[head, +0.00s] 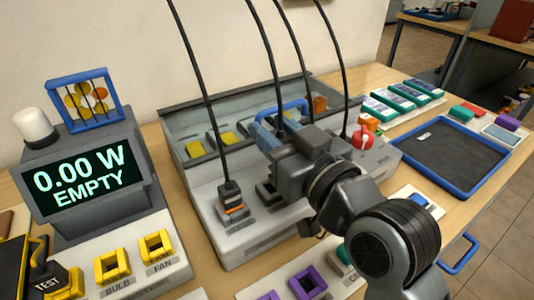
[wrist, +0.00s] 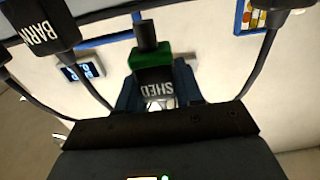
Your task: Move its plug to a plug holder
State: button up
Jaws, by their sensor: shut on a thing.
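My gripper (head: 268,130) is above the grey panel (head: 245,240) in the head view. In the wrist view its blue fingers stand on both sides of a black plug with a green band (wrist: 150,62), marked SHED, and are shut on it. This plug is mostly hidden behind my gripper in the head view. A black plug with an orange band (head: 232,203) stands upright in the panel's left socket. An empty-looking dark socket (head: 267,192) is to its right, below my gripper. A plug marked BARN (wrist: 38,22) shows in the wrist view.
A display reading 0.00 W EMPTY (head: 80,182) stands at left. Yellow square holders (head: 113,265) and purple ones (head: 306,282) are in front. Several black cords hang from above around my gripper. A red knob-like part (head: 362,139) and a blue-rimmed tray (head: 448,154) are at right.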

jog(key=shift+s+a+f, duration=0.2)
jog(key=shift+a+f, duration=0.2)
jog(key=shift+a, duration=0.15)
jog(key=shift+f, duration=1.95)
jog(key=shift+f, duration=0.1)
jog(key=shift+f+b, duration=0.35)
jog(key=shift+b, duration=0.2)
jog(key=o, duration=1)
